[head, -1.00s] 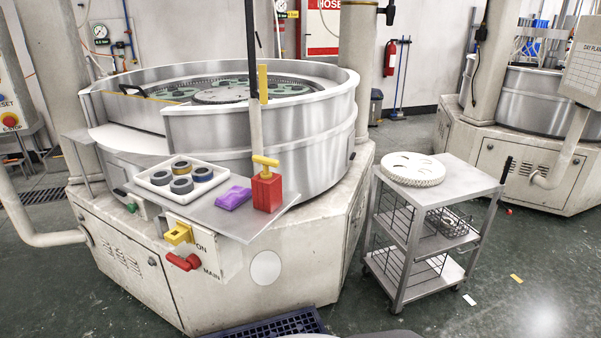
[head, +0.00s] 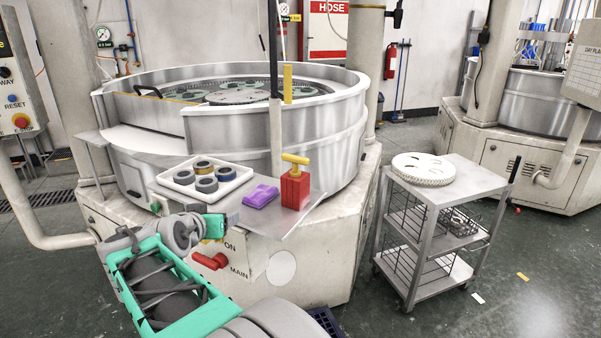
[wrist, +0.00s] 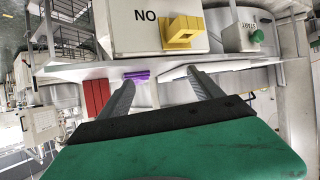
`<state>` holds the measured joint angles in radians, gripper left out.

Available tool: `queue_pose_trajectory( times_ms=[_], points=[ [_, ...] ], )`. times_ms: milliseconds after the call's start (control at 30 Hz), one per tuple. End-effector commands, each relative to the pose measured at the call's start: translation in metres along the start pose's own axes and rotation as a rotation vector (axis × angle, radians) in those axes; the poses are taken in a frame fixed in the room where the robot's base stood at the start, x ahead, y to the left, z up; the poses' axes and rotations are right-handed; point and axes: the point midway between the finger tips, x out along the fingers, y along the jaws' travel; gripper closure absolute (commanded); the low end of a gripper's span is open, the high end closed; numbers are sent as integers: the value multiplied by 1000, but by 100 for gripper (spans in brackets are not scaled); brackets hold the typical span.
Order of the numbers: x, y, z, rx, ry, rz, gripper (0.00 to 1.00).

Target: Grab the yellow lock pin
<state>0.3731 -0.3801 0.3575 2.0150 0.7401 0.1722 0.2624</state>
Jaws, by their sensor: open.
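A yellow T-handled pin (head: 295,159) stands upright in a red block (head: 294,189) on the grey shelf of the near machine. The red block also shows in the wrist view (wrist: 97,97), which is upside down; I cannot make out the T-handle there. A second yellow piece (wrist: 184,32) is on the switch box marked ON, mostly hidden by my arm in the head view. My gripper (head: 232,217) is open and empty at the shelf's front edge, left of the red block and apart from it. Its two fingers (wrist: 159,76) point toward the shelf edge.
On the shelf (head: 258,220), a white tray (head: 163,183) holds several rings, and a purple item (head: 261,195) lies beside the red block. A red switch handle (head: 208,261) juts out below. A metal cart (head: 435,197) stands to the right, with open floor beyond it.

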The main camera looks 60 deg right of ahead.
Motion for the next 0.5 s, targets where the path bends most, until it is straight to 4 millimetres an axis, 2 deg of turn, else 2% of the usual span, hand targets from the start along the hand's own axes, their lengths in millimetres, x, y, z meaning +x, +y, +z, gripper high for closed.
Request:
queue_pose_trajectory(
  times_ms=[33,100,200,300,500],
  points=[
    [20,41,-30,61,105,120,20],
    [29,93,-70,118,253,263,15],
    [26,140,-104,148,397,393,6],
    [26,159,-119,153,452,441,2],
    [48,172,-132,152,454,443,2]
  ],
)
